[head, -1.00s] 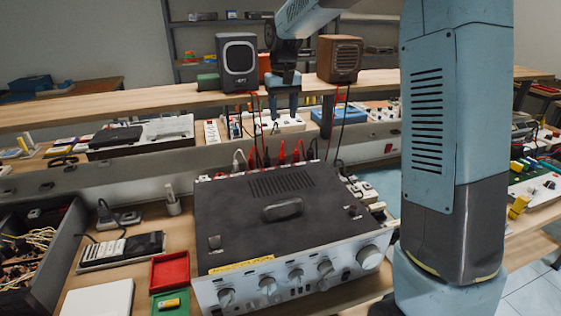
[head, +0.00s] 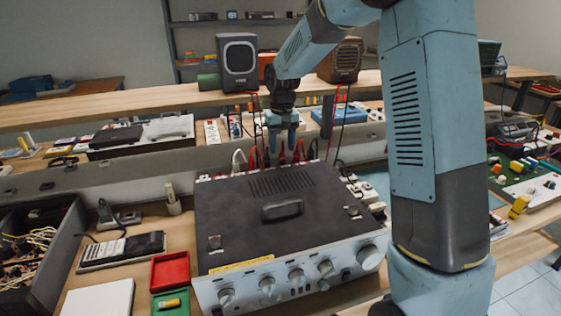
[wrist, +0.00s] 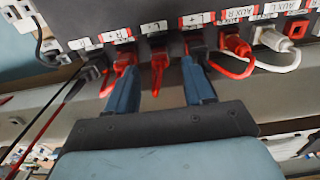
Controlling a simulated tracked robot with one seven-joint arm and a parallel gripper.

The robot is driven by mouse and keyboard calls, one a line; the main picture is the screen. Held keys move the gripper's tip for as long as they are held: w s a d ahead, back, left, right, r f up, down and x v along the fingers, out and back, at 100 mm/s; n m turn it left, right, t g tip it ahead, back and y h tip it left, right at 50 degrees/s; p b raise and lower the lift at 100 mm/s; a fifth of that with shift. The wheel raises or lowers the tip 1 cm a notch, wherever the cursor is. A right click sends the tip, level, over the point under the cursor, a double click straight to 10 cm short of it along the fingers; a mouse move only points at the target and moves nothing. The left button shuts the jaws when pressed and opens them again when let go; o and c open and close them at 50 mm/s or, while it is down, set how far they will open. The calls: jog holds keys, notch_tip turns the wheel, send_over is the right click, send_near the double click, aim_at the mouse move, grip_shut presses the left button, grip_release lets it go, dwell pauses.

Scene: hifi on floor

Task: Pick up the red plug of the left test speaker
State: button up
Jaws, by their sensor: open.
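The left test speaker (head: 238,62) is dark grey and stands on the raised shelf, with red and black leads hanging below it. Red plugs (head: 253,158) stand along the back edge of the amplifier (head: 215,190). My gripper (head: 282,142) is open just behind that edge, pointing down among the plugs. In the wrist view my gripper (wrist: 160,72) has a red plug (wrist: 159,62) between its fingers, not visibly clamped. Another red plug (wrist: 124,57) is at the left fingertip. I cannot tell which plug belongs to the left speaker.
A black plug (wrist: 92,70) sits left of the fingers in the wrist view. Right of them are a red AUX plug (wrist: 236,44) and a white plug (wrist: 272,38), close by. The wooden speaker (head: 339,60) stands on the shelf (head: 140,104).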

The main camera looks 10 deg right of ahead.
aim_at(282, 161)
jog(key=shift+f, duration=1.65)
jog(key=shift+c, duration=0.5)
grip_shut()
